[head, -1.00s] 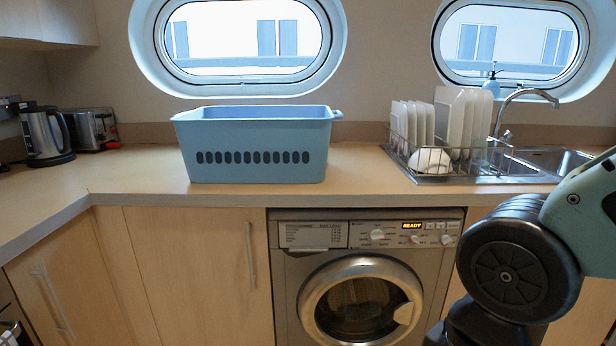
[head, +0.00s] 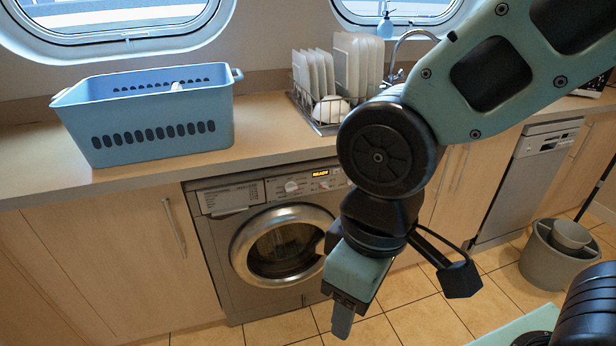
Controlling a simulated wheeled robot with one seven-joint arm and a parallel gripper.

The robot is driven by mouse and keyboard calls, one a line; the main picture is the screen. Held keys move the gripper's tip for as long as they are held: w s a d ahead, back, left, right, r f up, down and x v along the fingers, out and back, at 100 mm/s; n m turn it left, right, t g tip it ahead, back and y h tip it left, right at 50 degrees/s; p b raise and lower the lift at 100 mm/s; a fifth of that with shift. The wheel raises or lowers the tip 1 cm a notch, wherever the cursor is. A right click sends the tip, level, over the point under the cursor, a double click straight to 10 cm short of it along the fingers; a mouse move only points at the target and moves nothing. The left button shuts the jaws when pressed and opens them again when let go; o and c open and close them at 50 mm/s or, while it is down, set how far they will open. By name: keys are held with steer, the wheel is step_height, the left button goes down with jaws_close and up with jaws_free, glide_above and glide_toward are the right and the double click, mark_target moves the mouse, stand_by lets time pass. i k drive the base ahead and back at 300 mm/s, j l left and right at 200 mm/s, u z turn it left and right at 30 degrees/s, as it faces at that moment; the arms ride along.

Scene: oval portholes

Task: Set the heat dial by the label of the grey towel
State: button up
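The washing machine (head: 215,245) stands under the counter with its round door shut. Its panel has a large pale dial (head: 291,186) and a smaller knob (head: 324,185) under the lit READY display (head: 320,173). Which one is the heat dial is too small to read. A blue laundry basket (head: 150,140) stands on the counter, with a small whitish bit (head: 176,87) showing inside. No grey towel or label can be made out. My gripper (head: 343,318) points down in front of the machine, right of its door, empty as far as I see. Its finger opening is not clear.
A dish rack (head: 320,112) with white plates stands at the back of the counter. A grey bin (head: 555,262) stands on the tiled floor at right, near another grey appliance (head: 535,165). My arm covers the panel's right end. Floor left of my gripper is clear.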

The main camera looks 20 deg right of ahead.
mark_target(323, 186)
steer(key=i+j+z, duration=0.15)
steer(key=z, duration=0.25)
steer(key=i+j+z, duration=0.1)
steer(key=j+z, duration=0.25)
steer(key=i+j+z, duration=0.1)
steer(key=j+z, duration=0.3)
steer(key=l, duration=0.1)
